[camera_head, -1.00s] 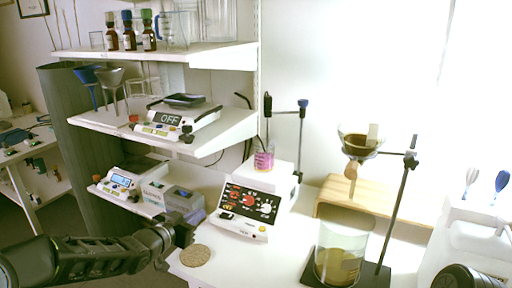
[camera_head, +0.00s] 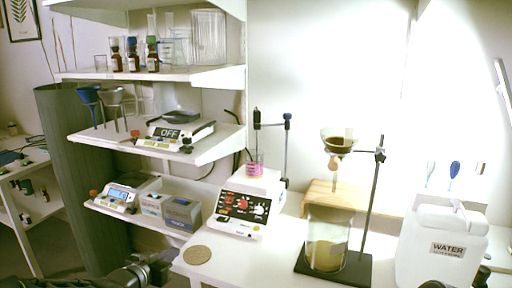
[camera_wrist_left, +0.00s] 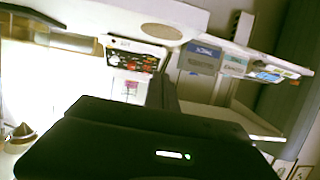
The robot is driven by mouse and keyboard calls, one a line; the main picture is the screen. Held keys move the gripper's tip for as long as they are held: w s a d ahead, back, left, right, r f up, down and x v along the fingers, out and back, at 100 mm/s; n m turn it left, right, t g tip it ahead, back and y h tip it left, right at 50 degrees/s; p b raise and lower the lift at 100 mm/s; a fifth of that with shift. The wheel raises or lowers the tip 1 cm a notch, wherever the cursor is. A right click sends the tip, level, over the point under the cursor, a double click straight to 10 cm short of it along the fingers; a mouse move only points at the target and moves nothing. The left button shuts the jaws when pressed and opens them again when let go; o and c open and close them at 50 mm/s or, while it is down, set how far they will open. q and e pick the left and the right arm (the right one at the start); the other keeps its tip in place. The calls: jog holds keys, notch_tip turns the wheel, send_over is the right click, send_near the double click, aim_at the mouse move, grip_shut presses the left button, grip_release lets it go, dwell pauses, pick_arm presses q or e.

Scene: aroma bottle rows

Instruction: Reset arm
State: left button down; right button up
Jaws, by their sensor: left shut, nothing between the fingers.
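My left gripper (camera_head: 162,264) is low in the head view, in front of the lower shelf and left of the round cork mat (camera_head: 197,254). It is shut and empty, apart from everything on the bench. In the left wrist view a dark housing with a green light fills the lower part. Only dark parts of mine show at the bottom right edge of the head view; the right gripper's fingers are not visible. Three brown aroma bottles (camera_head: 134,56) stand in a row on the top shelf (camera_head: 190,76).
A control box with knobs (camera_head: 240,212) stands behind the mat. A stand with a funnel (camera_head: 338,142) over a beaker (camera_head: 326,245) is right of centre. A white water jug (camera_head: 440,245) stands at the right. Shelves with scales (camera_head: 178,134) are at the left.

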pick_arm(q)
jog(key=s+d+f+n+g+p, duration=0.2)
jog(key=s+d+f+g, duration=0.15)
jog(key=s+f, duration=0.45)
jog(key=s+d+f+n+g+p, duration=0.2)
jog(key=s+d+f+n, duration=0.15)
jog(key=s+f, duration=0.55)
jog(key=s+d+f+g+p, duration=0.1)
jog(key=s+d+f+g, duration=0.1)
jog(key=s, duration=0.5)
jog(key=s+d+f+g+p, duration=0.2)
jog(key=s+d+f+g, duration=0.1)
jog(key=s, duration=0.5)
jog(key=s+d+f+g+p, duration=0.2)
jog(key=s+d+f, duration=0.2)
jog(key=s, duration=0.4)
jog(key=shift+d, duration=0.25)
